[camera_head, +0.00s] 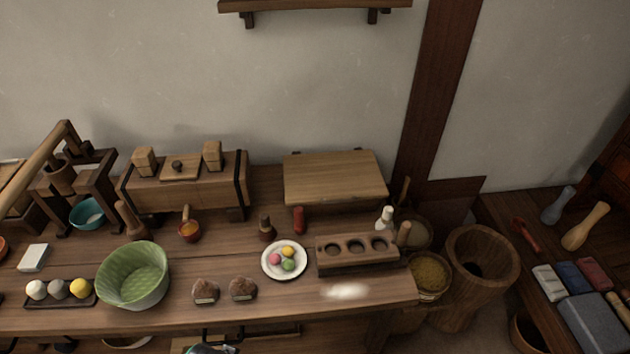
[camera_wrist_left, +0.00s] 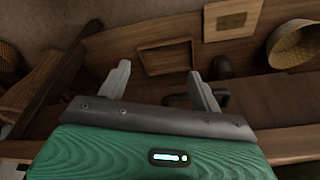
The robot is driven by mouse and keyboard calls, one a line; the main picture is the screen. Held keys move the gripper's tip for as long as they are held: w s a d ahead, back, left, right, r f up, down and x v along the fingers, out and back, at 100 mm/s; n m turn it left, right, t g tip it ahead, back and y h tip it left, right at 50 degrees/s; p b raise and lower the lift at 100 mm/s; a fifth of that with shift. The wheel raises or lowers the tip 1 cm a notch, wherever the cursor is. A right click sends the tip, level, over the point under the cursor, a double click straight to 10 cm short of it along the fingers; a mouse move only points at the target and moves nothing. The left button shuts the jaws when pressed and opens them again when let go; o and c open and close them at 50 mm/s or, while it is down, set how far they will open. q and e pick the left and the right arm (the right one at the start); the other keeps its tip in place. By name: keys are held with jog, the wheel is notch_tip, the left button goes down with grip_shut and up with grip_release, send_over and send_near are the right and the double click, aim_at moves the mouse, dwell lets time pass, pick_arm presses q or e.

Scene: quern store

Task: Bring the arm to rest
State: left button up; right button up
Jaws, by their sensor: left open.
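My left gripper (camera_wrist_left: 158,76) shows in the left wrist view with its two grey fingers well apart and nothing between them. Its green wrist housing with a small lit strip fills the bottom of that view. In the head view only a small dark and green piece of my arm shows at the bottom edge, in front of the wooden bench (camera_head: 300,317); the fingers cannot be made out there. My right gripper is in neither view.
The bench holds a green bowl (camera_head: 133,275), a white plate (camera_head: 270,271) with coloured balls, two brown lumps and a wooden block with round hollows (camera_head: 340,266). A wooden mortar (camera_head: 482,255) stands right of the bench. A white powdery patch lies near the bench's front edge.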

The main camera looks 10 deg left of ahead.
pick_arm(q)
jog(key=s+f+g+p, duration=0.1)
jog(key=s+f, duration=0.2)
jog(key=f, duration=0.7)
jog(key=s+f+p, duration=0.2)
jog(key=s+f, duration=0.2)
jog(key=f, duration=0.6)
jog(key=s+a+f+p, duration=0.1)
jog(key=s+a+f, duration=0.1)
jog(key=s+f, duration=0.3)
jog(key=s+a+f+g+p, duration=0.1)
jog(key=s+f, duration=0.4)
jog(key=s, duration=0.5)
jog(key=shift+a+f, duration=0.35)
jog(key=shift+a, duration=0.1)
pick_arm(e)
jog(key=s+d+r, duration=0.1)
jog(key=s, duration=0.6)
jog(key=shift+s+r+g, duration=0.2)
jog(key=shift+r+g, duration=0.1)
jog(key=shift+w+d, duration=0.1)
pick_arm(q)
jog(key=shift+s, duration=0.1)
